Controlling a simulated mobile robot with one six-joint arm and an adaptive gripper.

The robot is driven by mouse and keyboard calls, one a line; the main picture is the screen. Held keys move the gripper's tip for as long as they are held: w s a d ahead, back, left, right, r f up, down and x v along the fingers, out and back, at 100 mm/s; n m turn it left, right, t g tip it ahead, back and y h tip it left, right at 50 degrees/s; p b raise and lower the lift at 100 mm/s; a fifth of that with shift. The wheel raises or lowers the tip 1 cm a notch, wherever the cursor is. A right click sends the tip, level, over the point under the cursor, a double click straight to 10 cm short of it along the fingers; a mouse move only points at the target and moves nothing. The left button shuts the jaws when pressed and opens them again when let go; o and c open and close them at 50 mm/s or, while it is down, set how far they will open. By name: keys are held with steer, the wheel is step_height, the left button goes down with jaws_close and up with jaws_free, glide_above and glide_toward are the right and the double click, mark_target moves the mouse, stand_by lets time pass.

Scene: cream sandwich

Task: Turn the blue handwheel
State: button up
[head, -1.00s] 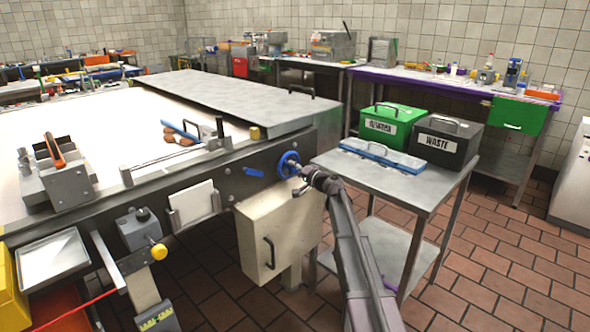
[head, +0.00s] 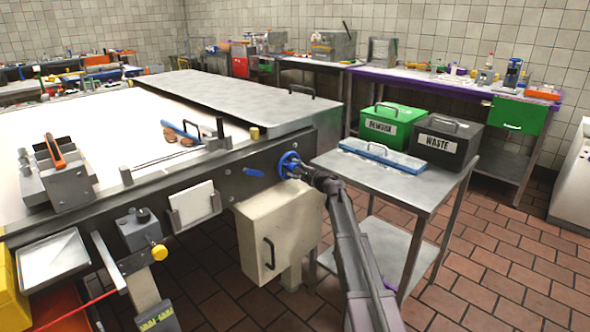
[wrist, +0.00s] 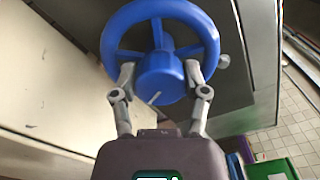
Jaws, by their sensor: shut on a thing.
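The blue handwheel (head: 288,165) is on the side of the machine's dark rail, above a cream cabinet box. In the wrist view the handwheel (wrist: 160,72) fills the upper middle, with its rim, spokes and round hub showing. My gripper (head: 299,171) is at the wheel, reaching in from the right. In the wrist view its two fingers (wrist: 158,80) stand on either side of the hub and are shut on the wheel. The exact contact at the fingertips is partly hidden by the wheel.
A steel cart (head: 421,180) stands to the right, carrying a blue case (head: 381,154), a green box (head: 393,127) and a black waste box (head: 448,145). The cream cabinet (head: 290,235) is just below the wheel. Tiled floor is open at the far right.

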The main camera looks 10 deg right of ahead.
steer(key=m, duration=0.5)
steer(key=shift+w+d+r, duration=0.1)
steer(key=shift+w, duration=0.1)
stand_by(0.4)
steer(key=o, duration=1.1)
steer(key=shift+o, duration=0.2)
steer(key=shift+s, duration=0.1)
steer(key=shift+s, duration=0.15)
steer(key=shift+s+d, duration=0.25)
steer(key=shift+s, duration=0.15)
steer(key=v, duration=1.1)
steer(key=shift+w, duration=0.1)
